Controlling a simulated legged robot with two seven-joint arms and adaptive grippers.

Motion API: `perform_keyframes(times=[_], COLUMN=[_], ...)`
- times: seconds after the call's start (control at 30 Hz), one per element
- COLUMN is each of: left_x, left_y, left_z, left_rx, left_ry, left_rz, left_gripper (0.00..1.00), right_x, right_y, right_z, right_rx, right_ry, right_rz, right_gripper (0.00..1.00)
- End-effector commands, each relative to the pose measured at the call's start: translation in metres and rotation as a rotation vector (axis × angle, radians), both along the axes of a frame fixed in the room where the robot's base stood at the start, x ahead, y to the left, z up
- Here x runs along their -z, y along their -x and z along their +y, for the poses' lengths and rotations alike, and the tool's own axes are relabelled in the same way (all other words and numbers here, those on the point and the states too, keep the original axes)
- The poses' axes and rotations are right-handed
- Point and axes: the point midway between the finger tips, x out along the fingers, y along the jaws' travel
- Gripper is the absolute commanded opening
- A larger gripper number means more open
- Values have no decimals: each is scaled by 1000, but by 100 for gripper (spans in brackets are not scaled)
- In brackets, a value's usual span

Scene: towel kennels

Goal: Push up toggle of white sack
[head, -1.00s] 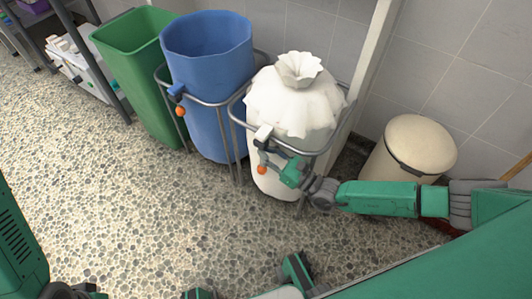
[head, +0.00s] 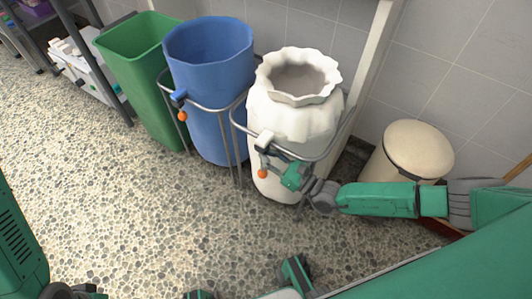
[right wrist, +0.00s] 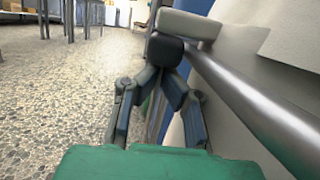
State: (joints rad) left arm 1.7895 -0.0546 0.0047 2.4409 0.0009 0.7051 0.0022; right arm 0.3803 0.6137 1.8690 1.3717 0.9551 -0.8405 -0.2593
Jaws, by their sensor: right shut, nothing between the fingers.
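The white sack (head: 310,122) hangs in a metal ring frame in the head view, its ruffled mouth wide open at the top. Its white toggle (head: 265,139) sits at the front of the ring, with an orange ball (head: 262,173) below. My right gripper (head: 275,164) is shut and empty, just below the toggle, in front of the sack. In the right wrist view the shut fingertips (right wrist: 165,50) are close to the pale toggle (right wrist: 188,27); contact is hard to tell. My left gripper is not in view.
A blue bin (head: 208,65) with its own blue toggle (head: 179,95) and a green bin (head: 140,65) stand to the left. A beige lidded bin (head: 415,150) stands right, behind my right arm. The metal ring (right wrist: 250,105) runs close beside the gripper. The speckled floor in front is clear.

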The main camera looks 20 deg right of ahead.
Motion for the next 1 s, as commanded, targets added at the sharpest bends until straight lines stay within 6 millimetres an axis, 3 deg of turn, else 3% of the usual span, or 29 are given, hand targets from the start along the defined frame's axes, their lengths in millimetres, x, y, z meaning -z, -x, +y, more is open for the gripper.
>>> perform_keyframes(times=[0.03,0.27,0.47,0.63,0.8,1.0], left_x=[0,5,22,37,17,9], left_y=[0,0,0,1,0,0], left_z=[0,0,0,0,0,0], left_rx=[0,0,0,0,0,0], left_ry=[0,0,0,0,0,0], left_rz=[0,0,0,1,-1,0], left_gripper=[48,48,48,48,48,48], right_x=[-9,-6,14,45,50,61], right_y=[-2,-4,-9,-8,25,54], right_z=[2,4,7,14,-13,-36], right_rx=[-1,-2,-7,-16,-15,-15], right_ry=[-15,-16,-12,-5,0,-1], right_rz=[-19,-22,-15,-1,4,5], right_gripper=[0,0,0,0,0,0])
